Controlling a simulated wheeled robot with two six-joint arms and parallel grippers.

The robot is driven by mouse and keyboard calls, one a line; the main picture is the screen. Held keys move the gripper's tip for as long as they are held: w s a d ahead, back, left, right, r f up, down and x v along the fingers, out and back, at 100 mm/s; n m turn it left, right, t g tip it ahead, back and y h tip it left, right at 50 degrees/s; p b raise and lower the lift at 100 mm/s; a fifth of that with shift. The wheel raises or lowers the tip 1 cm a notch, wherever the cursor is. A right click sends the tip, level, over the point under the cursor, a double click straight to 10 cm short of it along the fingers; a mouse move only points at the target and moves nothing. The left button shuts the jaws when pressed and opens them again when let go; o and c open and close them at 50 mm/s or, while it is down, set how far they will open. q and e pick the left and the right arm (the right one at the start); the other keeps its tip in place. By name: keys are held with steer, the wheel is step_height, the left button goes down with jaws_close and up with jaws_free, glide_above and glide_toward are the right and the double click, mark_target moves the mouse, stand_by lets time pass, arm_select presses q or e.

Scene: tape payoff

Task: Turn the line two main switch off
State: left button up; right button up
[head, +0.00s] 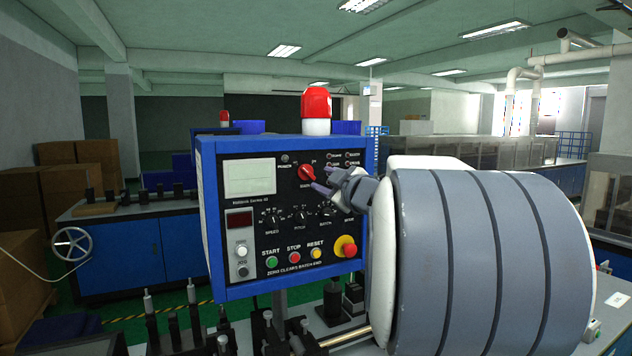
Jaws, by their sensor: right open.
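A blue control box (207,215) with a black panel stands in the middle of the head view. A red rotary switch (306,173) sits near the top of its panel, its handle tilted; the small lettering around it is too blurred to read surely. My right gripper (322,181) is open and empty in front of the panel, just right of and slightly below the red switch. Its fingers point left toward the switch, and I cannot tell whether they touch it. The gripper hides part of the panel's right side. My left gripper is not in view.
The panel also has black knobs (272,216), green START (271,262), red STOP (294,257) and yellow RESET (316,253) buttons, and a red emergency stop (346,246). A red beacon (316,102) tops the box. Metal posts (150,315) stand below. My right arm fills the right.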

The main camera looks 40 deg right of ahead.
steer(key=shift+v, duration=1.75)
steer(key=shift+w, duration=0.1)
steer(key=w+a+f+m+g+y, duration=0.1)
steer(key=a+f+m+g+y, duration=0.15)
steer(key=a+f, duration=0.8)
steer(key=w+a+f+m+g+y, duration=0.15)
steer(key=a+f+g, duration=0.25)
steer(key=a+f, duration=0.65)
steer(key=s+a+f+n+g+y, duration=0.1)
steer(key=s+a+f+n+g, duration=0.15)
steer(key=s+a+f, duration=0.45)
steer(key=s+a+f+n+g+y, duration=0.1)
steer(key=s+a+f+g, duration=0.25)
steer(key=s+a, duration=0.6)
steer(key=s+a+f+g, duration=0.1)
steer(key=s+g, duration=0.1)
steer(key=s, duration=0.3)
steer(key=s+a+f+n+g, duration=0.1)
steer(key=s+a+g, duration=0.1)
steer(key=s, duration=0.4)
steer(key=shift+f+g+h, duration=0.15)
steer(key=shift+g+h, duration=0.15)
steer(key=shift+g, duration=0.15)
